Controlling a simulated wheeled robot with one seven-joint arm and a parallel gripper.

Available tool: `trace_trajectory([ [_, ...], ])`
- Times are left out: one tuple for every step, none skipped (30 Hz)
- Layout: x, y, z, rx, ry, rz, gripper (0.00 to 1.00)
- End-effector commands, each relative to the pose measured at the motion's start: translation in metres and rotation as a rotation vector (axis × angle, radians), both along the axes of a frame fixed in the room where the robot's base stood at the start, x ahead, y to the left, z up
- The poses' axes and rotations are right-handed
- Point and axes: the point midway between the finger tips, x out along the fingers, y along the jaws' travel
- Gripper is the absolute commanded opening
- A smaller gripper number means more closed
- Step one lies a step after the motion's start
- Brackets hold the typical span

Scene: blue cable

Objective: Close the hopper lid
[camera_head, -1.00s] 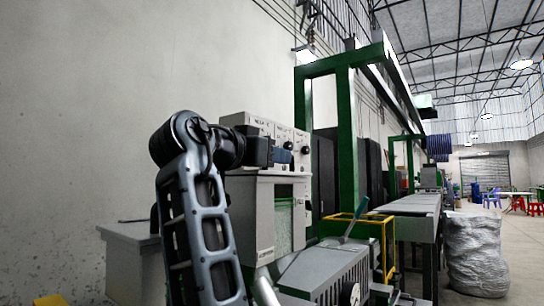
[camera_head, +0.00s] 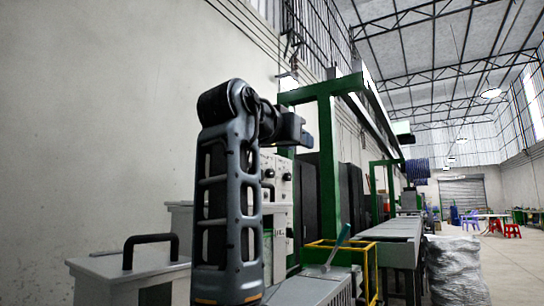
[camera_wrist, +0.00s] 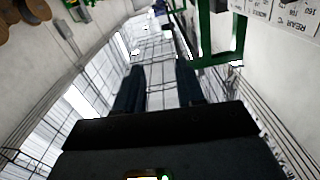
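A grey box with a black bar handle (camera_head: 151,239) on its flat, roughly level top (camera_head: 100,268) stands at the lower left of the head view. It may be the hopper with its lid, but I cannot tell for sure. My arm hides its right side. My gripper (camera_head: 300,132) is raised above and to the right of this box, apart from it. In the wrist view my gripper (camera_wrist: 158,85) has its two dark fingers apart with nothing between them. No lid shows in the wrist view; it points up at the roof and wall.
A machine with a white control panel (camera_head: 275,170) stands behind my arm. A green steel frame (camera_head: 328,165) rises beside it. A yellow rail (camera_head: 345,250), a grey conveyor (camera_head: 395,230) and a wrapped bale (camera_head: 455,268) are to the right. Open floor lies at the far right.

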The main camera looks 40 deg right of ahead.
Motion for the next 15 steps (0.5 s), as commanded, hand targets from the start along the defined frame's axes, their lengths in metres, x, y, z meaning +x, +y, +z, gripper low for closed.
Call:
trace_trajectory([
  [-0.005,-0.006,0.005,0.001,-0.003,-0.001,0.38],
  [-0.007,-0.009,0.007,0.001,-0.003,-0.001,0.38],
  [-0.01,-0.012,0.009,0.0,-0.001,-0.001,0.38],
  [-0.011,-0.014,0.011,0.0,-0.001,-0.001,0.38],
  [-0.013,-0.016,0.012,0.001,-0.002,-0.001,0.38],
  [-0.015,-0.018,0.014,0.001,-0.002,-0.001,0.38],
  [-0.015,-0.019,0.015,0.0,-0.001,0.0,0.38],
  [-0.016,-0.02,0.015,0.0,0.0,0.0,0.38],
  [-0.017,-0.02,0.016,0.0,0.0,0.0,0.38],
  [-0.017,-0.021,0.016,0.0,0.0,0.001,0.38],
  [-0.017,-0.021,0.016,0.0,0.001,0.001,0.38],
  [-0.017,-0.021,0.016,0.0,0.001,0.001,0.38],
  [-0.017,-0.021,0.016,0.0,0.001,0.001,0.38],
  [-0.017,-0.021,0.016,0.0,0.001,0.001,0.38],
  [-0.017,-0.021,0.016,0.0,0.001,0.001,0.38],
])
